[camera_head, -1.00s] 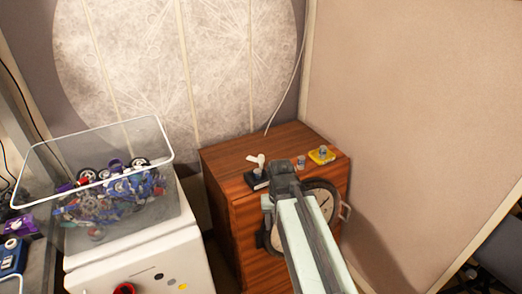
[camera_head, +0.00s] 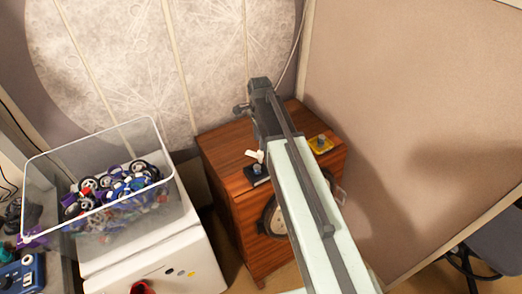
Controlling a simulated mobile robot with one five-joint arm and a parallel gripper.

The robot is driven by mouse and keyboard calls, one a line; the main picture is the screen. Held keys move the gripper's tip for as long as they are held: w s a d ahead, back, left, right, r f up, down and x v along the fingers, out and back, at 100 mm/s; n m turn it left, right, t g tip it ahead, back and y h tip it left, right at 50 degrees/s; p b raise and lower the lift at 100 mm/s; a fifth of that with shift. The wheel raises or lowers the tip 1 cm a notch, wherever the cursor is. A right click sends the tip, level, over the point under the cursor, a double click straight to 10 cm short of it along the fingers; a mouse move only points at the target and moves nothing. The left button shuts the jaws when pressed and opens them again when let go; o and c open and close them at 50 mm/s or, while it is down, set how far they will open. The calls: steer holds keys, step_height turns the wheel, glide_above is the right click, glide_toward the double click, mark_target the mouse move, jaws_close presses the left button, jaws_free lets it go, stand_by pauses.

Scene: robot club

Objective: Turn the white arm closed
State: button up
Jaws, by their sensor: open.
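The white arm (camera_head: 254,155) is a small white lever on a black block with a grey-blue knob (camera_head: 257,169), on the top of a brown wooden cabinet (camera_head: 222,146). The lever lies slanted across the block's back edge. My gripper (camera_head: 256,94) is at the dark far end of my raised arm, above and beyond the lever in the picture. It is open and apart from the lever; its fingertips are hard to make out. My arm passes just right of the block and covers part of the cabinet top.
A yellow block with a grey knob (camera_head: 320,143) sits at the cabinet's right. A round dial (camera_head: 271,215) on the cabinet front is partly hidden by my arm. A clear bin of parts (camera_head: 165,150) stands on a white unit (camera_head: 185,255) at left. A partition (camera_head: 420,100) stands right.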

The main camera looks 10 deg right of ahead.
mark_target(260, 152)
step_height(260, 152, down, 6)
steer(key=b, duration=0.5)
steer(key=shift+d+f, duration=0.1)
steer(key=shift+f, duration=0.1)
steer(key=shift+r, duration=0.1)
steer(key=shift+s, duration=0.1)
jaws_close()
